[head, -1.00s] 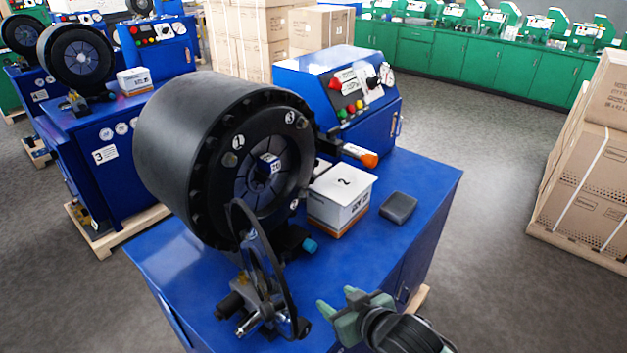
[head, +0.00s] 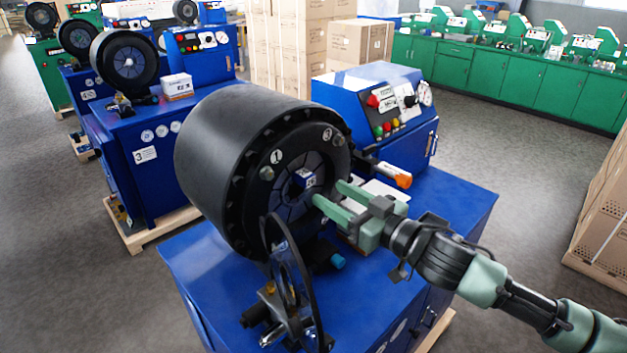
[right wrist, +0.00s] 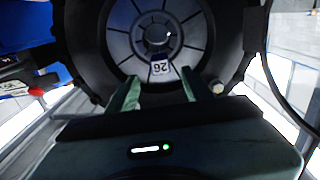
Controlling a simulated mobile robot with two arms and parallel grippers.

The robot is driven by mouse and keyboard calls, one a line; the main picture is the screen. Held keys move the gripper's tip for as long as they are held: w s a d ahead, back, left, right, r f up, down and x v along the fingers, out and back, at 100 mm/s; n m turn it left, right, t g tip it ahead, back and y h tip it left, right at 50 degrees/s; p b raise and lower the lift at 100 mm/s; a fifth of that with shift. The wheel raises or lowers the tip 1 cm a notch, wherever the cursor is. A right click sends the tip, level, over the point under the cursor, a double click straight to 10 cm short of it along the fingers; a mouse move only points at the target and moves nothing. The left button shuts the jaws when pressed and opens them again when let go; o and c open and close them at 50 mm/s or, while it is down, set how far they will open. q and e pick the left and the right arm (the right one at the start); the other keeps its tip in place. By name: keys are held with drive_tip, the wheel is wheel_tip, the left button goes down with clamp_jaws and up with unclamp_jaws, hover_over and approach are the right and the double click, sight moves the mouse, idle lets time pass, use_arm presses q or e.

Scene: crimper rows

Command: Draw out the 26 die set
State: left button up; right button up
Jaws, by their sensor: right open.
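The 26 die set (head: 291,197) is a ring of dark segments in the round face of the black crimper head (head: 228,135). A small blue-and-white tag (head: 305,179) sits on it. In the right wrist view the die set (right wrist: 190,45) fills the upper middle and its tag (right wrist: 160,68) reads 26, upside down. My right gripper (head: 328,193) is open and empty, its fingers pointing at the die face from the right. In the wrist view its fingertips (right wrist: 163,88) are spread below and either side of the tag, apart from it. My left gripper is out of view.
A black ring-shaped part on a stand (head: 290,285) rises in front of the head. A white box (head: 382,189) is largely hidden behind my gripper, near an orange-tipped handle (head: 400,180). The control cabinet (head: 350,100) stands behind. Another crimper (head: 125,62) is at left.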

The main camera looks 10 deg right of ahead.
sight(311, 179)
drive_tip(key=shift+p+x, duration=0.9)
drive_tip(key=shift+x, duration=3.15)
clamp_jaws()
drive_tip(key=shift+r, duration=0.4)
drive_tip(key=shift+s+d+f, duration=0.1)
drive_tip(key=shift+d+f, duration=0.05)
drive_tip(key=shift+p+v, duration=0.3)
drive_tip(key=shift+v, duration=4.25)
